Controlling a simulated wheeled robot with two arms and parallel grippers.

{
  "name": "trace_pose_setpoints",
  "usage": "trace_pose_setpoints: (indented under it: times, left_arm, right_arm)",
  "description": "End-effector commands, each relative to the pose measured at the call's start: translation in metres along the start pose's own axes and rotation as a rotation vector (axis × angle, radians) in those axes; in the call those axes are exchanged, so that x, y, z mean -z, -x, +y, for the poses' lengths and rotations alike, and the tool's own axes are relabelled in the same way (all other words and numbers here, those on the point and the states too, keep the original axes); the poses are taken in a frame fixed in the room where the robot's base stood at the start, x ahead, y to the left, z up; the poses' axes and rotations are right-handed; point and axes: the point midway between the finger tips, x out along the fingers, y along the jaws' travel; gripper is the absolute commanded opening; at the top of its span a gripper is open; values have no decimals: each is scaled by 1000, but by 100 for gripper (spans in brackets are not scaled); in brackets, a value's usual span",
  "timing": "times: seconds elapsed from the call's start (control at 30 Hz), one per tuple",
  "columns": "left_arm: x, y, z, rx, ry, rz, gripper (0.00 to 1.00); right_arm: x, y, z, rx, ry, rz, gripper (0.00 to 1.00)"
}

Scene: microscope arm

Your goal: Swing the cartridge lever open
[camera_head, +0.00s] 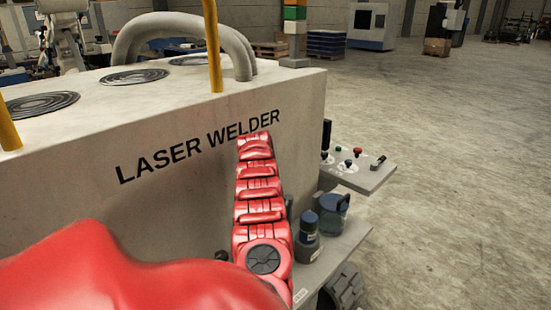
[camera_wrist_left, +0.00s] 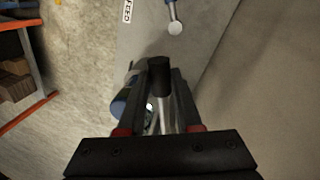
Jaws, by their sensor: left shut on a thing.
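In the left wrist view, a lever with a black cylindrical knob (camera_wrist_left: 159,64) and a pale metal rod lies between the fingers of my left gripper (camera_wrist_left: 160,84). The gripper is shut on this lever near the knob. The fingers hide part of the rod, and its pivot cannot be made out. In the head view my red arm covers the lower part of the picture, and the left gripper and the held lever are hidden. My right gripper is in neither view.
The laser welder housing (camera_head: 150,205) fills the left. A side shelf (camera_head: 350,240) bears a blue-capped bottle (camera_head: 306,228) and a round container (camera_head: 334,213). A panel with knobs (camera_head: 377,175) juts out above. A blue-shafted lever (camera_wrist_left: 174,24) sits beyond the gripper. Floor to the right is clear.

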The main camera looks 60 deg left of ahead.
Motion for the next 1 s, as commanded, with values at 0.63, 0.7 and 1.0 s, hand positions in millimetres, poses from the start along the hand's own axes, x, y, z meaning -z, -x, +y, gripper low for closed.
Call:
trace_pose_setpoints:
  times: [0.63,0.7,1.0]
  left_arm:
    - [1,1,-4,1,-75,-12,0]
    - [2,1,-4,1,-77,-12,0]
    - [2,2,-3,0,-82,-12,0]
  right_arm:
    - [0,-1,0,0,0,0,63]
    - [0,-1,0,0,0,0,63]
    - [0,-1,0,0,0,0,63]
